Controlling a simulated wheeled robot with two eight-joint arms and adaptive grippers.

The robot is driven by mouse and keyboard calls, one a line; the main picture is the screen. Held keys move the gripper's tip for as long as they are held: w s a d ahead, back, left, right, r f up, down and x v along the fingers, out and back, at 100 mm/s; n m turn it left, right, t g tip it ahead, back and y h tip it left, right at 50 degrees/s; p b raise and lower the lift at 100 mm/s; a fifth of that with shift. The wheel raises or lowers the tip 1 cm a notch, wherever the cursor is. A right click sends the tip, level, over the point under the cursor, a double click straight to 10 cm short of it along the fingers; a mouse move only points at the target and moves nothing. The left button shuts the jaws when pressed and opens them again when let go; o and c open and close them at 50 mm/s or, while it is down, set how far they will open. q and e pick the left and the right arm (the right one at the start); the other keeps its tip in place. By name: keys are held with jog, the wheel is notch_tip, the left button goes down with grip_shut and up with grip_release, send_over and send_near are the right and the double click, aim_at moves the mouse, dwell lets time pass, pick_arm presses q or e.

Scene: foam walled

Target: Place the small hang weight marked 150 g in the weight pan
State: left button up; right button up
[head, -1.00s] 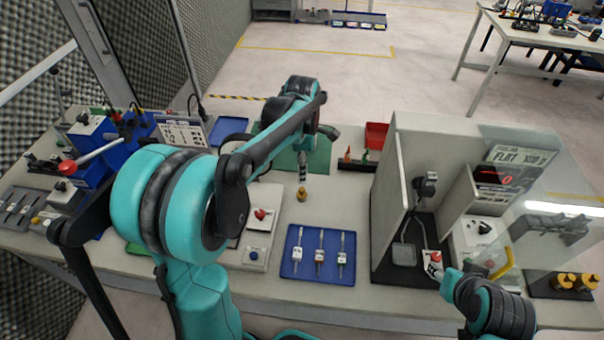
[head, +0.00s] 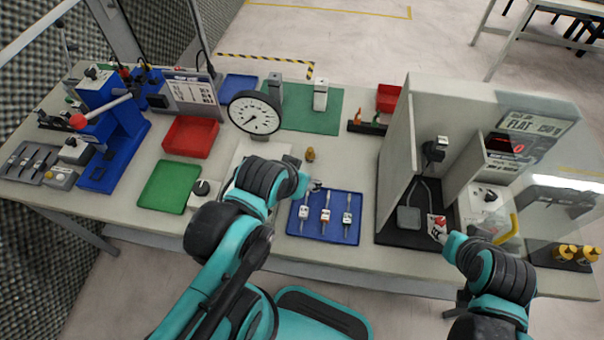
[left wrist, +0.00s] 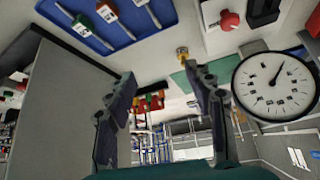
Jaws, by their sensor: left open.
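A small brass weight (head: 310,154) stands upright on the bench behind the blue tray; its marking is too small to read. In the left wrist view the same weight (left wrist: 182,53) shows beyond the fingers, apart from them. My left gripper (head: 317,185) is open and empty, just in front of the weight, over the back of the tray; its spread fingers show in the left wrist view (left wrist: 165,88). I cannot make out the weight pan; my left arm covers part of the bench by the dial gauge (head: 255,115). My right gripper (head: 441,236) is by a red-and-white part; its fingers are unclear.
The blue tray (head: 296,226) holds three tagged rods. A red tray (head: 190,136) and a green tray (head: 168,187) lie left. A grey walled booth (head: 397,150) stands right. Larger brass weights (head: 577,254) stand at far right. A green mat (head: 300,122) lies behind.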

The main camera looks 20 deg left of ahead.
pick_arm(q)
jog(key=m+g+p, duration=0.6)
jog(key=m+g, duration=0.1)
jog(key=m, duration=1.2)
send_over(310, 149)
notch_tip(310, 149, down, 5)
jog(key=shift+f, duration=0.1)
jog(key=shift+f+m, duration=0.25)
jog(key=shift+m, duration=0.05)
notch_tip(310, 149, down, 8)
jog(key=b, duration=0.3)
jog(key=shift+r, duration=0.25)
jog(key=c, duration=0.4)
grip_shut()
